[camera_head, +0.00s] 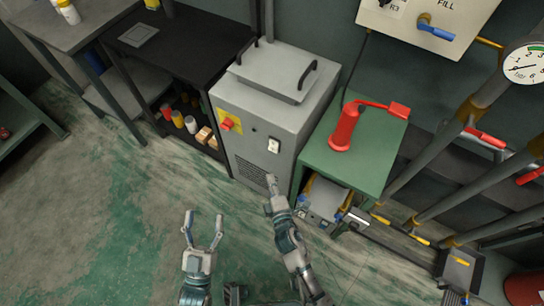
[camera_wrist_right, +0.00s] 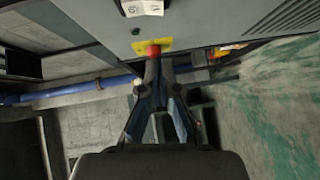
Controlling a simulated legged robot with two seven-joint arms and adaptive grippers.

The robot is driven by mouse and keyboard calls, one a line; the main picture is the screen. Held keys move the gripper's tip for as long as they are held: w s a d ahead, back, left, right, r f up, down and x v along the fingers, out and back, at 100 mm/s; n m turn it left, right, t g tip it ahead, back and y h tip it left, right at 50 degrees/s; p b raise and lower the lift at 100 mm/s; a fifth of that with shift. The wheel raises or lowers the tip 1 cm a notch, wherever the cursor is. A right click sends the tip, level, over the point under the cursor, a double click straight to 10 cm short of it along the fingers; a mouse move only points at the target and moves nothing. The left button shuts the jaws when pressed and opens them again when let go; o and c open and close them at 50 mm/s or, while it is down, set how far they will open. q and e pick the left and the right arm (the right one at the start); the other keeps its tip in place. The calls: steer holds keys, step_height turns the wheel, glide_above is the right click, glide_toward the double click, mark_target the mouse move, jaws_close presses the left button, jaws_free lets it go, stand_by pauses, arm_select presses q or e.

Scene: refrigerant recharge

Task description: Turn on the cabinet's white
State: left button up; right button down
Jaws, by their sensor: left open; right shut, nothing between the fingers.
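The grey cabinet (camera_head: 285,110) stands against the back wall. On its front is a white switch (camera_head: 273,145), and to its left a red knob (camera_head: 228,123) on a yellow plate. My right gripper (camera_head: 271,181) is shut and empty, in front of the cabinet and below the white switch in the head view. In the right wrist view the white switch (camera_wrist_right: 142,8) is cut by the top edge, and the shut fingertips (camera_wrist_right: 159,68) appear just below the red knob (camera_wrist_right: 153,49). No contact is clear. My left gripper (camera_head: 203,222) is open and empty above the floor.
A black shelf unit (camera_head: 180,45) stands left. Pipes with a gauge (camera_head: 524,63) are at right. The floor at left is clear.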

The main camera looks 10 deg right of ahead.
steer(key=b, duration=0.1)
glide_toward(270, 149)
steer(key=w+a, duration=0.2)
steer(key=a, duration=0.1)
arm_select(q)
steer(key=shift+s+a+r+n+t+b, duration=0.2)
steer(key=shift+s+r+n+t+b, duration=0.1)
steer(key=shift+s+r+t, duration=0.75)
steer(key=shift+s+a+r+n+t+b, duration=0.15)
steer(key=shift+s+r+n+t+b, duration=0.1)
steer(key=shift+s+r+t, duration=0.8)
arm_select(e)
steer(key=shift+w+d+f, duration=0.2)
steer(key=shift+w+d, duration=0.15)
steer(key=shift+w, duration=0.35)
steer(key=shift+w+d+f, duration=0.15)
steer(key=shift+w+d, duration=0.25)
steer(key=shift+w, duration=0.3)
steer(key=shift+w+d+f, duration=0.2)
steer(key=shift+w+d, duration=0.15)
steer(key=shift+w, duration=0.4)
arm_select(q)
steer(key=shift+w+f, duration=0.2)
steer(key=shift+w, duration=0.15)
